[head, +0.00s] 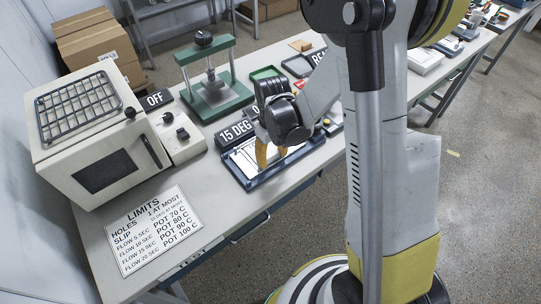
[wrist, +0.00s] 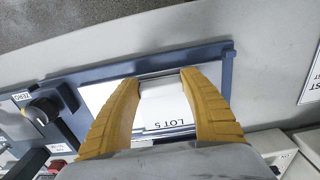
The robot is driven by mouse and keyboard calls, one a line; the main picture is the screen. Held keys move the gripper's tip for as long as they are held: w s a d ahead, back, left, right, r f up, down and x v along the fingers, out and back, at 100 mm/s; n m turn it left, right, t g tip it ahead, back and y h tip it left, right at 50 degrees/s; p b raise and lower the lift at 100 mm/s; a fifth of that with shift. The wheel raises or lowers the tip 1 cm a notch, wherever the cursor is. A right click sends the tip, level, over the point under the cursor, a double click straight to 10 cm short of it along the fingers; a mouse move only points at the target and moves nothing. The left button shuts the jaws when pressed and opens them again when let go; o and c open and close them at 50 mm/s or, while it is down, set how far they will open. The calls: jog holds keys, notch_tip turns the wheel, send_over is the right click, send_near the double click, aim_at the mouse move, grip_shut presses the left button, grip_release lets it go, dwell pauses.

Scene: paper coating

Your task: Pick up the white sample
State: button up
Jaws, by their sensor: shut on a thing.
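The white sample (wrist: 168,108), with "LOT 5" printed on it, lies between my yellow fingertips in the wrist view. My gripper (wrist: 161,78) is shut on its two sides. In the head view my gripper (head: 270,155) points down at the dark blue framed plate by the "15 DEG" sign, and the sample is hard to make out there. The plate's blue frame (wrist: 228,75) runs behind and beside the fingers in the wrist view. Whether the sample touches the plate, I cannot tell. My gripper body hides the sample's near end.
A white oven (head: 95,135) with a rack on top stands at the left. A green press (head: 215,95) stands behind the plate. A "LIMITS" sheet (head: 152,228) lies at the table's front left. A black knob (wrist: 45,108) is left of the plate in the wrist view.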

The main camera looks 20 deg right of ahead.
notch_tip(320, 180, up, 4)
jog(key=shift+r+p, duration=0.1)
jog(key=shift+p, duration=0.7)
jog(key=w+d+r+p, duration=0.1)
jog(key=d+r+p, duration=0.1)
jog(key=d+r, duration=0.4)
jog(key=d, duration=0.5)
jog(key=shift+d+r, duration=0.2)
jog(key=shift+d, duration=0.1)
